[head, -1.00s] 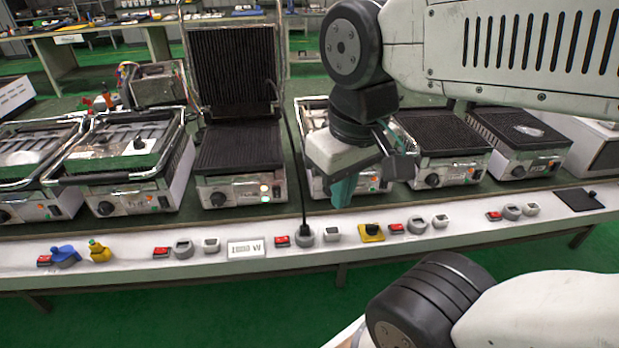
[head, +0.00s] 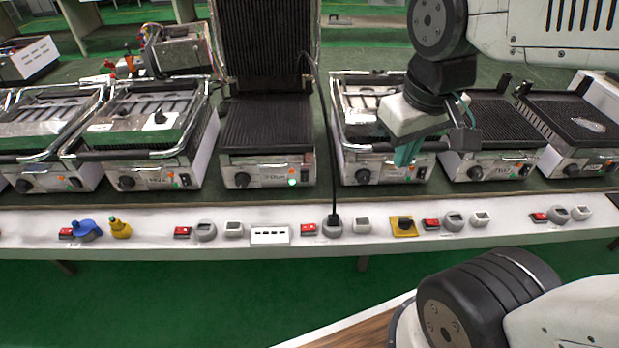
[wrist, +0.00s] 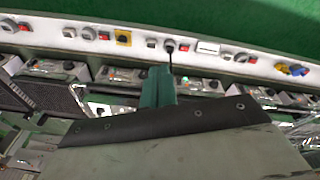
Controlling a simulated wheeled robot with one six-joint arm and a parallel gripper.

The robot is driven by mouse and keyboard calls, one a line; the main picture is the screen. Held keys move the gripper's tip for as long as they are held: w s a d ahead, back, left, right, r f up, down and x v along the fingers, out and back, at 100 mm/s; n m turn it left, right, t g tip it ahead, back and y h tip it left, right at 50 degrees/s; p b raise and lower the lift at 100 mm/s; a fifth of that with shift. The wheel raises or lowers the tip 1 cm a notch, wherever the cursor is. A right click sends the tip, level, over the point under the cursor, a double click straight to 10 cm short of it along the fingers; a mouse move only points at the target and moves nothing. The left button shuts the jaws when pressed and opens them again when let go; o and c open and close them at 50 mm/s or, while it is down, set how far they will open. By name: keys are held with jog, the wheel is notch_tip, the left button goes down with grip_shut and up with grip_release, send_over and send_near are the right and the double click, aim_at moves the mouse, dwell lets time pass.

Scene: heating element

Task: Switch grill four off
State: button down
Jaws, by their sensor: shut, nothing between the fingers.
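A row of contact grills stands on the dark green bench. The raised-lid grill (head: 268,130) has ribbed black plates, a black knob (head: 241,180) and a glowing whitish-green light (head: 291,182) at the right of its front panel. Its label is too small to read surely, so I cannot confirm which grill is number four. My gripper (head: 408,152), with teal fingers, is shut and empty. It hangs in front of the closed grill (head: 362,158) to the right of the raised-lid one. The teal fingers also show in the wrist view (wrist: 158,88), apart from any switch.
A white front ledge (head: 480,239) carries red switches (head: 308,229), grey sockets, a yellow knob plate (head: 403,226) and a power strip (head: 270,235). A black cable (head: 334,190) runs up from one socket beside the raised-lid grill. Green floor (head: 200,300) lies clear in front.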

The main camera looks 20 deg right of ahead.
jog(key=w+d+f+n+t, duration=0.25)
jog(key=w+f+n, duration=0.25)
jog(key=w+f, duration=0.95)
jog(key=w+a+f+n+t+y, duration=0.1)
jog(key=w+a+f+n, duration=0.1)
jog(key=f, duration=0.5)
jog(key=w+a+f+n+t+y, duration=0.1)
jog(key=w+a+f+n+y, duration=0.1)
jog(key=w+f+n, duration=0.3)
notch_tip(320, 180, down, 2)
jog(key=w, duration=0.2)
jog(key=shift+w+a+f+t, duration=0.15)
jog(key=shift+w+a+t, duration=0.15)
jog(key=shift+t, duration=0.05)
jog(key=shift+f, duration=0.1)
send_near(305, 178)
jog(key=shift+s+f+x, duration=0.1)
jog(key=shift+s+x, duration=0.1)
jog(key=shift+x, duration=1.25)
jog(key=shift+s+f+x, duration=0.1)
jog(key=shift+s+x, duration=0.05)
jog(key=shift+x, duration=1.35)
